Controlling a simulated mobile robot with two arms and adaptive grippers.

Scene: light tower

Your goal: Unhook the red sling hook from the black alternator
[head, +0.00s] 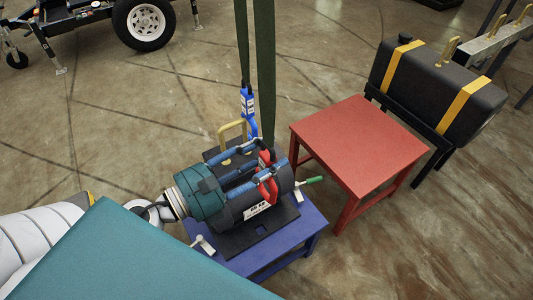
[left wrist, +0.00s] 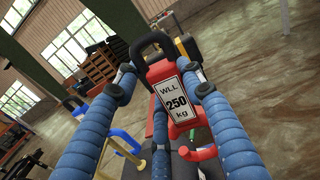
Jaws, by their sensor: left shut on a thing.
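The red sling hook (head: 268,190) is at the top of the black alternator (head: 240,208), which lies on a black plate on the blue table. In the left wrist view the red hook (left wrist: 176,92) shows a white label reading "WLL 250 kg" and a black ring at its upper end. My left gripper (head: 272,166) has come in from the left above the alternator. Its blue-wrapped fingers (left wrist: 158,82) are shut on the hook, one on each side. I cannot tell whether the hook's tip is still around the alternator's eye. My right gripper is not in view.
A blue hook (head: 250,108) hangs on a green strap behind, near a brass handle (head: 231,132). A second green strap (head: 265,65) comes down close by. The blue table (head: 285,252) has a green-handled lever at its right. A red table (head: 360,135) and a strapped black tank (head: 440,80) stand right.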

